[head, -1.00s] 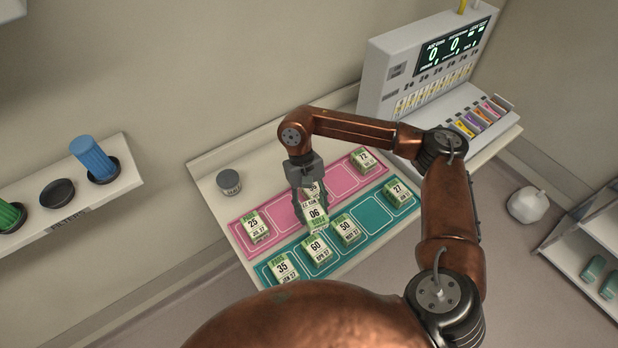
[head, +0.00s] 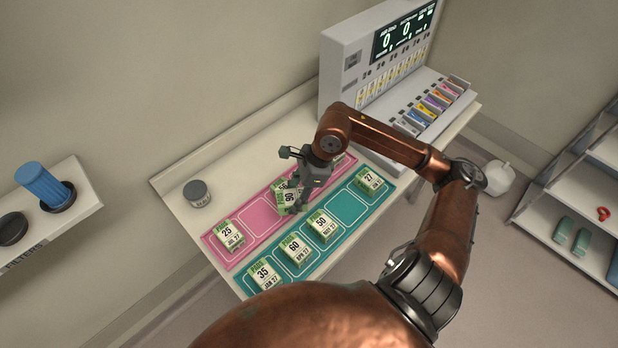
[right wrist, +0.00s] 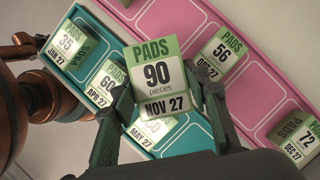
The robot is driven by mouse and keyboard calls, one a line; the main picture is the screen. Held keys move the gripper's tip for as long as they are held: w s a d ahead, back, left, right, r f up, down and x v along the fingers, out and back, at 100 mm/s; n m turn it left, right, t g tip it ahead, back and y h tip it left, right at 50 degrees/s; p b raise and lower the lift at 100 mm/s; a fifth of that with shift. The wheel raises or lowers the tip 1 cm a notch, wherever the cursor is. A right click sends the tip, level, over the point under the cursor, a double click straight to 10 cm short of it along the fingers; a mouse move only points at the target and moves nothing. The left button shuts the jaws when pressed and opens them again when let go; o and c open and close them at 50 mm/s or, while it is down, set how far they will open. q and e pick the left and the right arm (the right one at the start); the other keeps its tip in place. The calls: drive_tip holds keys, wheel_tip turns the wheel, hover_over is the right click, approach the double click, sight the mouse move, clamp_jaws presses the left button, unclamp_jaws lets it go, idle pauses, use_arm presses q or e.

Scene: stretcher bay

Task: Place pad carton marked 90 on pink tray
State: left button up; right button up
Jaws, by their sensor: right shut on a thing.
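The pad carton marked 90 (right wrist: 157,75), green and white, is between the two fingers of my right gripper (right wrist: 160,115). In the head view the gripper (head: 300,190) is shut on this carton (head: 289,199), which hangs over the middle of the trays; its height above them is hard to tell. The pink tray (head: 262,214) lies behind the teal tray (head: 346,206). My left gripper is out of view.
The teal tray holds cartons marked 35 (head: 264,275), 60 (head: 296,249), 50 (head: 323,226) and 27 (head: 370,180). A grey round container (head: 197,193) stands on the counter at left. A dispenser with a display (head: 400,45) stands at the back right.

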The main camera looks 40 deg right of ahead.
drive_tip(key=d+r+m+t+h, duration=0.25)
drive_tip(key=d+m, duration=0.35)
drive_tip(key=m, duration=0.4)
drive_tip(key=shift+m+h, duration=0.55)
drive_tip(key=shift+m, duration=0.05)
drive_tip(key=w+d+f, duration=0.8)
drive_tip(key=w, duration=0.1)
drive_tip(key=shift+w+d+f, duration=0.1)
drive_tip(key=shift+w+f, duration=0.05)
drive_tip(key=shift+f, duration=0.1)
drive_tip(key=shift+w+d+f, duration=0.15)
drive_tip(key=shift+w+f, duration=0.1)
drive_tip(key=shift+f, duration=0.15)
wheel_tip(320, 180, down, 3)
drive_tip(key=shift+w+d+f, duration=0.1)
drive_tip(key=shift+d, duration=0.05)
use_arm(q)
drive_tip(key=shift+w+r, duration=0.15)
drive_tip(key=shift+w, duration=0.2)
use_arm(e)
drive_tip(key=shift+f, duration=0.1)
drive_tip(key=shift+f, duration=0.1)
drive_tip(key=o, duration=1.3)
